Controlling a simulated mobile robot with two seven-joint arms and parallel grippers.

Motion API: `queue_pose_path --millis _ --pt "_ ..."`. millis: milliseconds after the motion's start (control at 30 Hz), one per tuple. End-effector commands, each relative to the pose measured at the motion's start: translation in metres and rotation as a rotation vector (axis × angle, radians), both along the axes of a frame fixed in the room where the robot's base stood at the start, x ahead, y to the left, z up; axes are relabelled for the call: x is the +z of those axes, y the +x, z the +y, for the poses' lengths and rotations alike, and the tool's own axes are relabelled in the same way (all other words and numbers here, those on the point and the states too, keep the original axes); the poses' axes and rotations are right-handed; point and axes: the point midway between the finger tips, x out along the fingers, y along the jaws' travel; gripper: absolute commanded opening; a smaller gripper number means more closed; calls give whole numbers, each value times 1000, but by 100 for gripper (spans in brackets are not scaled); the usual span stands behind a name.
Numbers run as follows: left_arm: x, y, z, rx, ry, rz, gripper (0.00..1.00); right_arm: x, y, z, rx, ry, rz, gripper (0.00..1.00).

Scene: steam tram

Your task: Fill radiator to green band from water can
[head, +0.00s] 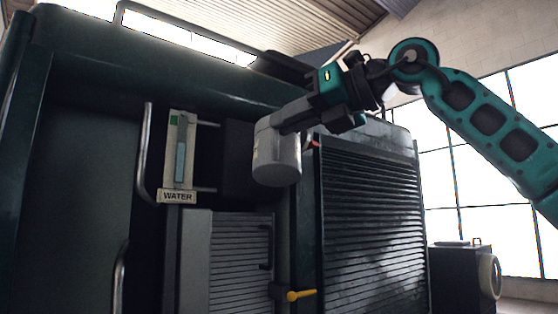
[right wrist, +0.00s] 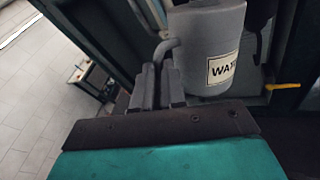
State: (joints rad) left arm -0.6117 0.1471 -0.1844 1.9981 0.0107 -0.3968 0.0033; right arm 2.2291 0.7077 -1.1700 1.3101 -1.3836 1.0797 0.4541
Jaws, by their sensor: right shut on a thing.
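The grey water can (head: 278,160) is held up in front of the dark green tram body, left of the big louvred panel. My right gripper (head: 297,116) is shut on it at its top. In the right wrist view the can (right wrist: 205,40) bears a white label, partly cut off, and the gripper fingers (right wrist: 168,88) are at a grey bent handle or tube. A water gauge (head: 181,150) with a green mark (head: 174,120) and a WATER plate (head: 177,197) is on the tram at left. The filler opening and the can's spout cannot be made out. My left gripper is out of view.
A black louvred panel (head: 370,220) is right of the can; a smaller grey louvred panel (head: 240,260) is below it. A yellow lever (head: 300,295) sticks out low. Curved grab rails (head: 143,150) stand left of the gauge. A dark box (head: 462,278) is at far right.

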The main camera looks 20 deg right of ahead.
Motion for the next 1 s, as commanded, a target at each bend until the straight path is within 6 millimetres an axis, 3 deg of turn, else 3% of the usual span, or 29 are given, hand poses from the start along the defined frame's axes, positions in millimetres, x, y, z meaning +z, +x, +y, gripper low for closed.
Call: queue_pose_path --millis 633,1000 --pt "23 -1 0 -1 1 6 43 21 -2 0 2 26 69 0" --pt "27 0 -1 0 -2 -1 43 21 -2 0 1 29 83 0"
